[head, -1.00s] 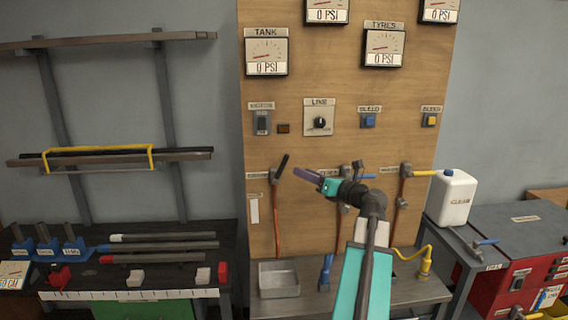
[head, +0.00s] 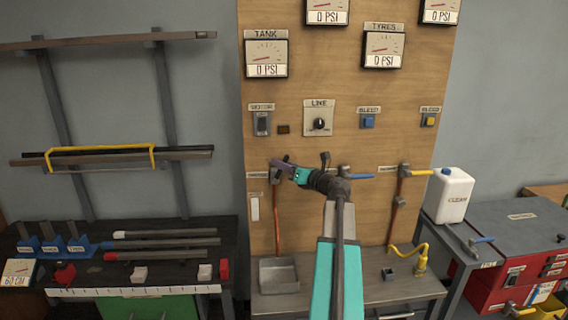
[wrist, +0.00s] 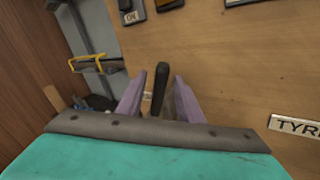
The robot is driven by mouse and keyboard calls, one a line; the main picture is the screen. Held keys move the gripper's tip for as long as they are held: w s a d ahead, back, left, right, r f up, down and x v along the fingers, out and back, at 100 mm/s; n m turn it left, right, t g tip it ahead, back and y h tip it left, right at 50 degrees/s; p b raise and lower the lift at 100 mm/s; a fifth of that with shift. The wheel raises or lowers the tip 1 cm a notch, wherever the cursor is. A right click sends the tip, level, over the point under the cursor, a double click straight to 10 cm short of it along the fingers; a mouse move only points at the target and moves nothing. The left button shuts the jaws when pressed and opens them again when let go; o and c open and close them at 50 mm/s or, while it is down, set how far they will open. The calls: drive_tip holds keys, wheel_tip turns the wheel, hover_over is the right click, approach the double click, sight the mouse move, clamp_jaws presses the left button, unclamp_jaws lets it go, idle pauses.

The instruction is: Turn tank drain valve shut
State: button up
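The leftmost valve (head: 275,176) sits on the wooden board below the TANK gauge (head: 267,57), above an orange pipe. Its small label is too blurred to read. My gripper (head: 283,165) is at this valve and covers most of its handle in the head view. In the wrist view, the black valve handle (wrist: 159,88) stands between the two purple fingers of my gripper (wrist: 158,97). The fingers are apart, with a gap visible on both sides of the handle. The TANK gauge reads 0 PSI.
A valve with a blue handle (head: 361,176) and one with a yellow handle (head: 420,172) are to the right. The LINE knob (head: 319,123) and a switch (head: 262,122) are above. A grey tray (head: 279,275) sits on the bench below.

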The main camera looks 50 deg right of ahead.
clamp_jaws()
drive_tip(key=shift+d, duration=0.1)
